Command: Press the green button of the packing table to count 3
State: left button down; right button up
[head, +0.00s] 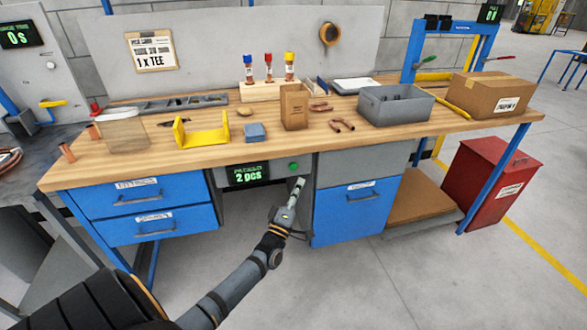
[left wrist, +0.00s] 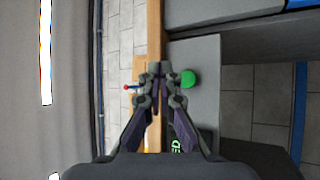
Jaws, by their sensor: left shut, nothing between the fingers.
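The green button (head: 293,166) is on the grey front panel under the tabletop of the packing table (head: 228,155). The counter display (head: 247,174) to its left reads 2 PCS in green. My left gripper (head: 299,182) is shut and empty, just below and slightly right of the button in the head view. In the left wrist view the round green button (left wrist: 188,79) shows beside the closed fingertips (left wrist: 160,68), uncovered. The frames do not show contact, and the exact gap is unclear. My right gripper is not in view.
Blue drawers (head: 140,205) flank the display on the left and a blue cabinet (head: 350,210) on the right. A grey bin (head: 395,107), cardboard box (head: 490,95) and yellow holder (head: 201,137) stand on the tabletop. The floor in front is clear.

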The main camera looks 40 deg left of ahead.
aim_at(293, 167)
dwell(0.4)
pick_arm(q)
jog(key=s+d+m+g+h+p, duration=0.1)
jog(key=m+p, duration=0.1)
jog(key=p, duration=0.1)
jog(key=d+m+g+p, duration=0.1)
jog(key=p, duration=0.3)
jog(key=s+m+g+h+p, duration=0.1)
jog(key=m+p, duration=0.1)
jog(key=p, duration=0.1)
jog(key=shift+s+d+r+m+g+h+p, duration=0.2)
jog(key=shift+s+d+m+g+h+p, duration=0.1)
jog(key=shift+d+g+p, duration=0.1)
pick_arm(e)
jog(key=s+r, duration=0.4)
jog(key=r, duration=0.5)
pick_arm(q)
jog(key=w+a+b, duration=0.5)
jog(key=a, duration=0.1)
jog(key=shift+w+a, duration=0.4)
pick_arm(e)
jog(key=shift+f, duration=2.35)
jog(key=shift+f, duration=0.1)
